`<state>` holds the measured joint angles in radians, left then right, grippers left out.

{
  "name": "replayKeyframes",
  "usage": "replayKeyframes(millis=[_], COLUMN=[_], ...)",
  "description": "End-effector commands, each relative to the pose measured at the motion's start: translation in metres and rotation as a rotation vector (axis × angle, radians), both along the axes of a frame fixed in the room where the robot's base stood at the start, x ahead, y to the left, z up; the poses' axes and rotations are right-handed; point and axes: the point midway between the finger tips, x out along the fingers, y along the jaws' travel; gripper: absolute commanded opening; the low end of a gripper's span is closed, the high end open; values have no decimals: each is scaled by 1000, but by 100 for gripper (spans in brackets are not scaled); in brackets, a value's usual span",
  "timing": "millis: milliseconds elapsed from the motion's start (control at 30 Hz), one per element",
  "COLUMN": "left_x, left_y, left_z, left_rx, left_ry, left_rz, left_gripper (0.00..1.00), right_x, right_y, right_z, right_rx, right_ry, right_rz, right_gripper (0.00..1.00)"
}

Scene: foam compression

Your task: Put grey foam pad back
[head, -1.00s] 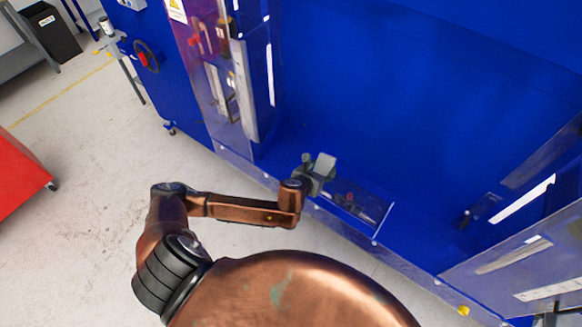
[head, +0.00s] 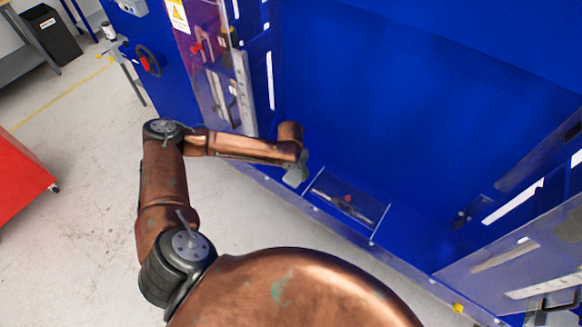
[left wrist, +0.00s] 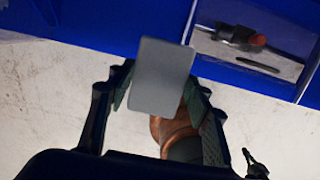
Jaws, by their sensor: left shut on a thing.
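The grey foam pad (left wrist: 162,78) is a flat, light grey rectangle in the left wrist view. My left gripper (left wrist: 157,98) is shut on it, with one dark finger on each side, and the pad sticks out beyond the fingertips. In the head view the pad (head: 296,175) shows as a small grey patch just below my copper wrist, which hides most of the gripper. It is near the front edge of the blue machine (head: 350,110), left of a recessed window. My right gripper is in neither view.
The recessed window (head: 343,199) in the machine's front ledge holds a red-and-dark part. A clear panel (head: 520,255) stands at the right, and a clear guard (head: 215,75) at the left. A red cabinet (head: 22,172) stands far left. The floor between is clear.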

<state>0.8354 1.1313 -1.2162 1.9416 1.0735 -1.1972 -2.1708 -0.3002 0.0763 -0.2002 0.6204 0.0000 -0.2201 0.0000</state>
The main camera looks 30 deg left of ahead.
Motion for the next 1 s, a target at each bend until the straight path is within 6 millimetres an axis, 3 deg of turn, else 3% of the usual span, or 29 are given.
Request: replayKeyframes(millis=[200,400,733,1000], left_x=[40,63,77,77], left_y=[34,53,67,66], left_z=[-22,-60,-86,-113], left_rx=[0,-1,0,-1], left_ry=[-1,-1,-1,-2], left_rz=[4,3,0,-1], left_gripper=[27,27,27,27], right_x=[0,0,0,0], right_y=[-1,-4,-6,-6], right_z=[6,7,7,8], right_rx=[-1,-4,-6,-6], right_ry=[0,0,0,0], right_rz=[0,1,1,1], right_gripper=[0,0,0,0])
